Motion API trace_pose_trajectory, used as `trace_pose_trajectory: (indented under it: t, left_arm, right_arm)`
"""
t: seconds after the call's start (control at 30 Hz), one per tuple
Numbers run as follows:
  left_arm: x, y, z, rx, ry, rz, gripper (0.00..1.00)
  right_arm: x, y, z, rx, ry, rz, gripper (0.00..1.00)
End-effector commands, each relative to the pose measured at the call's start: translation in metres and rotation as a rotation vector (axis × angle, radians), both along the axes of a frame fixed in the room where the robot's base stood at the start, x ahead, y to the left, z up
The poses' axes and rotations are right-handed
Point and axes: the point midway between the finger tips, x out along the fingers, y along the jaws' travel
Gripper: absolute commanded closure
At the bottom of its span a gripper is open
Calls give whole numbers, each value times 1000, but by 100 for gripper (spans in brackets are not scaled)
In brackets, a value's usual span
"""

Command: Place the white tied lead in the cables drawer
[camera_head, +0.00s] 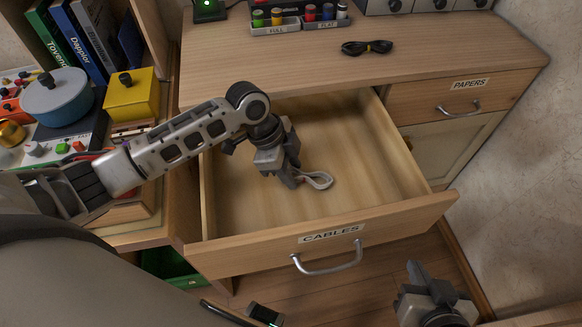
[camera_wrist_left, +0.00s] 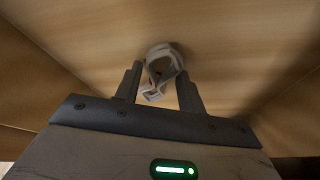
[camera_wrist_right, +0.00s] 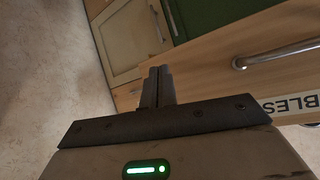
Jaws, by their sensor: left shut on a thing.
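The white tied lead (camera_head: 316,180) is a small looped bundle low inside the open cables drawer (camera_head: 330,236). My left gripper (camera_head: 292,178) reaches down into the drawer and is shut on the lead. In the left wrist view the lead (camera_wrist_left: 162,68) shows between the two fingers (camera_wrist_left: 160,90), with the drawer floor behind it. I cannot tell whether the lead touches the floor. My right gripper (camera_head: 416,272) is outside, in front of the drawer's right side. In the right wrist view its fingers (camera_wrist_right: 158,85) are together, with nothing between them.
The rest of the drawer floor is bare. The papers drawer (camera_head: 465,100) is shut at right. A yellow box (camera_head: 132,95) and a blue round device (camera_head: 57,97) stand at left.

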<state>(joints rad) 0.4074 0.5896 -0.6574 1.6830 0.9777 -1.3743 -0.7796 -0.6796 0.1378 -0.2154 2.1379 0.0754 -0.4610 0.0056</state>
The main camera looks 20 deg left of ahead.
Motion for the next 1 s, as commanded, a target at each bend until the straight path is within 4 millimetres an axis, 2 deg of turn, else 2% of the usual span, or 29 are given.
trace_pose_trajectory:
  t: [0.27, 0.3, 0.37, 0.73, 0.87, 1.0]
  left_arm:
    - [0, 0, -1, -1, -1, 0, 84]
    - [0, 0, -2, 0, -1, 0, 55]
    - [0, 0, -1, 0, -1, 0, 39]
    - [0, 1, 4, 0, -2, 0, 39]
    - [0, 8, 22, 0, -5, 0, 39]
    - [-3, 20, 50, 2, -4, 0, 39]
  right_arm:
    - [0, -1, 0, -1, -1, 1, 100]
    - [0, -1, 0, -2, -1, 1, 100]
    - [0, -1, 1, -2, -1, 1, 100]
    - [-1, -1, 2, -3, 0, 1, 100]
    - [-1, -1, 4, -5, 0, 1, 100]
    - [-1, -2, 6, -12, 1, 2, 100]
